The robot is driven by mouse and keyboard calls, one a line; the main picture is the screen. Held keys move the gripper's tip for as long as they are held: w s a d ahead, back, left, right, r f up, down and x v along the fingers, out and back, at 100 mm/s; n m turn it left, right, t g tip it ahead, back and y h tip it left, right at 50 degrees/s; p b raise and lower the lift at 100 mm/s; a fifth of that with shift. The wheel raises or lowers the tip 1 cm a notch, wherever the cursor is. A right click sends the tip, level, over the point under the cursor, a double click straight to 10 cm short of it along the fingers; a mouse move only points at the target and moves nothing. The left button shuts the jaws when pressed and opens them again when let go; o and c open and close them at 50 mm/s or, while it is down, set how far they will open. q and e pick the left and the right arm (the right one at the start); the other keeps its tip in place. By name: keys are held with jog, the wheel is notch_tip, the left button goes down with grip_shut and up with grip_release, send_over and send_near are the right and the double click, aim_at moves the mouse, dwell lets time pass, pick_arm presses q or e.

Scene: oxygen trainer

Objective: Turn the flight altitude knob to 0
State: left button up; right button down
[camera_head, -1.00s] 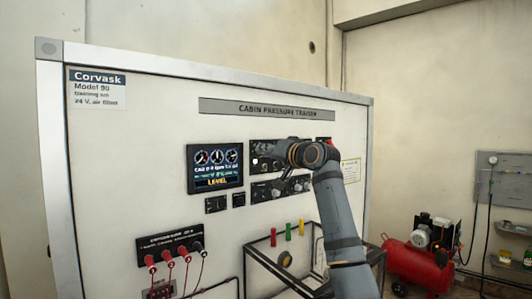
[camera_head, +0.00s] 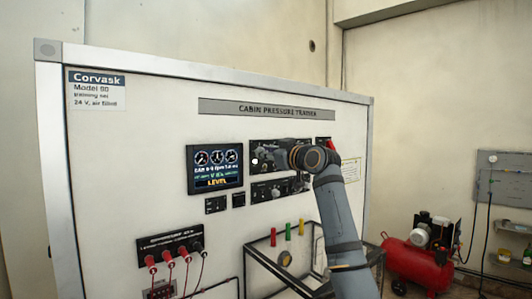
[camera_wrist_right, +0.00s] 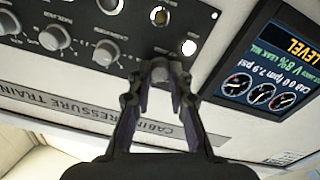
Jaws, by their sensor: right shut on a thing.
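The upper black control panel (camera_head: 258,152) sits right of the display on the white trainer board. My right gripper (camera_wrist_right: 162,76) is shut on a grey knob (camera_wrist_right: 161,69), the one nearest the display in that row. The wrist view shows this upside down. The knob's label and pointer are hidden or too small to read, so I cannot tell its setting. In the head view my right gripper (camera_head: 274,160) reaches the panel from the right, and my wrist covers part of it.
The display (camera_head: 215,167) reads LEVEL. A white lit lamp (camera_wrist_right: 189,47) is close to the held knob. A lower panel (camera_head: 280,188) is just below. A red compressor (camera_head: 415,265) is at right.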

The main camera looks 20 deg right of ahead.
jog(key=shift+n, duration=3.9)
jog(key=c, duration=1.2)
grip_release()
jog(key=shift+s, duration=0.1)
